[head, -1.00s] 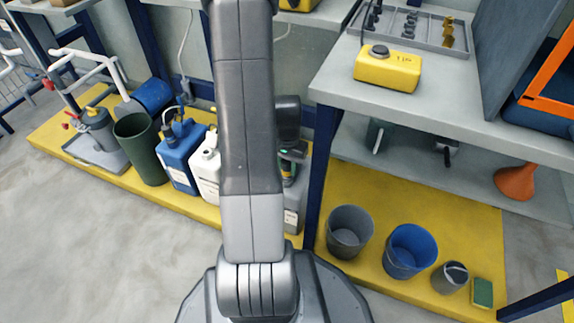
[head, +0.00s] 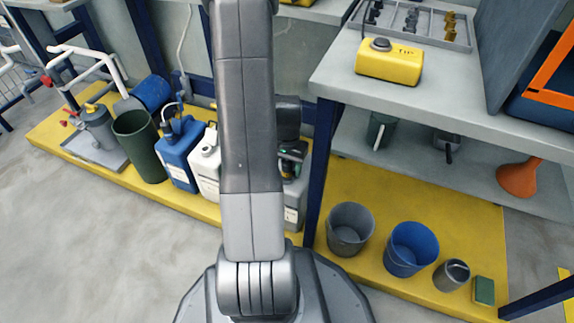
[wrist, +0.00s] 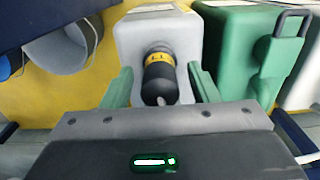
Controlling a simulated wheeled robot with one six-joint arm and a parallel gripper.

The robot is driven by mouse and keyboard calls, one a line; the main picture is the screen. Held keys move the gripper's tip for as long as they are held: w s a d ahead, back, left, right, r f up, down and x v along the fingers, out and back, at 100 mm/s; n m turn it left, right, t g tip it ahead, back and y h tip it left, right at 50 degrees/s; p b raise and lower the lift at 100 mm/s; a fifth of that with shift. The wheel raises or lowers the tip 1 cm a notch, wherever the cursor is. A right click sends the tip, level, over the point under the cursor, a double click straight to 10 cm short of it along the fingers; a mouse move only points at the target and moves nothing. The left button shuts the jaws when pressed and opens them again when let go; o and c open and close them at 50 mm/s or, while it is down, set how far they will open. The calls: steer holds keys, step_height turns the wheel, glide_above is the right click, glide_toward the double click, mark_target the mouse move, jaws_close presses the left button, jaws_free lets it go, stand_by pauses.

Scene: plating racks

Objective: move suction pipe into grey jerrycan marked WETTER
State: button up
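A grey jerrycan (wrist: 190,35) stands below my gripper in the wrist view; its lower part (head: 293,205) shows beside my arm in the head view. Its white label is too small to read. A black, upright cylindrical piece with a yellow band (wrist: 160,78), perhaps the suction pipe's head, is at its top. I cannot tell whether it sits in the opening or just above it. My gripper (wrist: 161,88) has its two green fingers on either side of this piece, with a visible gap at each side. In the head view my arm hides most of this spot.
A green jerrycan (wrist: 255,50) with a dark handle stands close beside the grey one. White (head: 205,170) and blue (head: 180,155) jerrycans stand to the left. A grey bucket (head: 350,230) and blue bucket (head: 411,250) stand right, beyond the table leg (head: 322,170). A yellow container (head: 388,65) is on the tabletop.

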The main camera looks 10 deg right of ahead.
step_height(320, 180, up, 14)
steer(key=p, duration=0.6)
steer(key=shift+f, duration=0.2)
step_height(320, 180, down, 14)
steer(key=b, duration=0.6)
steer(key=shift+r, duration=0.45)
step_height(320, 180, up, 14)
steer(key=p, duration=0.7)
step_height(320, 180, down, 15)
steer(key=b, duration=0.7)
step_height(320, 180, up, 10)
steer(key=p, duration=0.7)
steer(key=shift+r, duration=0.2)
